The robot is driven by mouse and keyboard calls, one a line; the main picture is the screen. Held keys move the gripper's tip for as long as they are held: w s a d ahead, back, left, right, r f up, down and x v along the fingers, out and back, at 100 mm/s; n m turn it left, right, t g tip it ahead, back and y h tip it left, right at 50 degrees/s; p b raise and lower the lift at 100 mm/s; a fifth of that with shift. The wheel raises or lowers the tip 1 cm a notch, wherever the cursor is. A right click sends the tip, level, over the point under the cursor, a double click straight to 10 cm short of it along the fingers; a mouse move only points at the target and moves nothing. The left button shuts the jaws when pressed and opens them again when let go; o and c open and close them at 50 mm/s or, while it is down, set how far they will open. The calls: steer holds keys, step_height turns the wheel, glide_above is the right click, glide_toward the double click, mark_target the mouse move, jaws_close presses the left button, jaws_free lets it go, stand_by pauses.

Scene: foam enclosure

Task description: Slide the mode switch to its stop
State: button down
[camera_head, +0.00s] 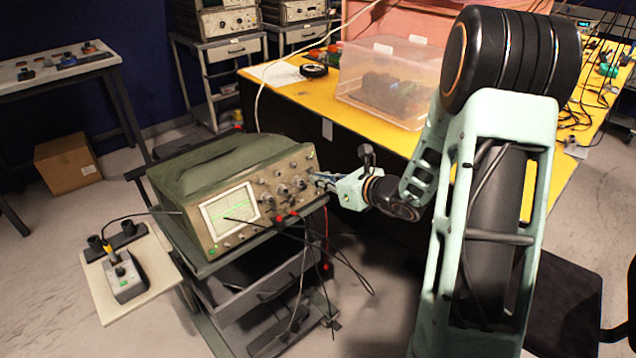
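A green and beige oscilloscope (230,210) stands on a cart, its lit screen showing a green trace. Its control panel, right of the screen, carries several knobs and small switches. I cannot single out the mode switch among them at this size. My gripper (322,178) is at the right end of this panel, close to the knobs. Whether it touches a control cannot be told. Its fingertips are small and partly hidden against the panel, so their opening does not show.
Black and red leads hang from the panel front over the cart (255,292). A grey control box (126,279) sits on a side shelf at left. A yellow workbench (290,100) with a clear plastic bin (393,78) stands behind. Floor at the lower middle is partly open.

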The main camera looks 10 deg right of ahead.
steer(key=c, duration=2.4)
jaws_free()
steer(key=shift+s+d, duration=0.1)
steer(key=v, duration=1.2)
